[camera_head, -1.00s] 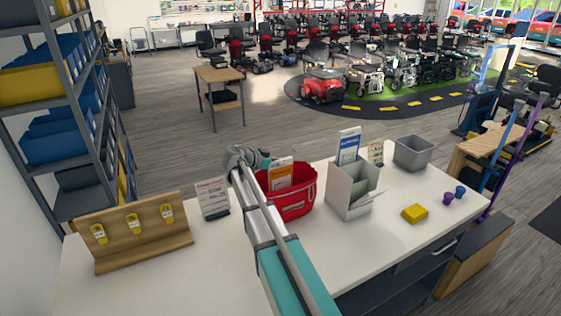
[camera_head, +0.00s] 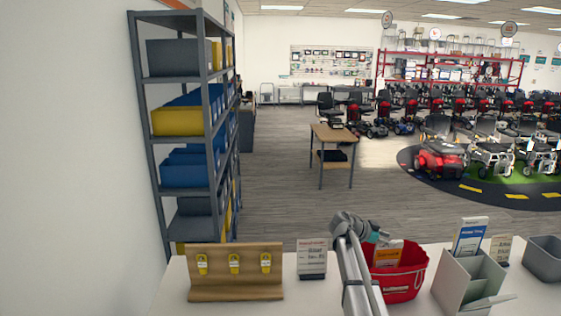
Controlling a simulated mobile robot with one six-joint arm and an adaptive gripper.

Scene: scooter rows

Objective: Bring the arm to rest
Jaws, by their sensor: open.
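My arm (camera_head: 355,270) rises from the bottom edge in the camera_head view, and its grey jointed upper end (camera_head: 350,226) stands in front of the counter's far side. It overlaps the left side of the red basket (camera_head: 405,283) in the picture; I cannot tell whether they touch. A small teal part shows just right of that joint. My gripper's fingers are not visible.
On the white counter (camera_head: 325,291) stand a wooden key board (camera_head: 235,289) with yellow tags, a sign card (camera_head: 312,259), a white leaflet box (camera_head: 468,282) and a grey bin (camera_head: 544,258). A shelf rack (camera_head: 152,130) stands at left. A wooden table (camera_head: 333,133) stands beyond on open floor.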

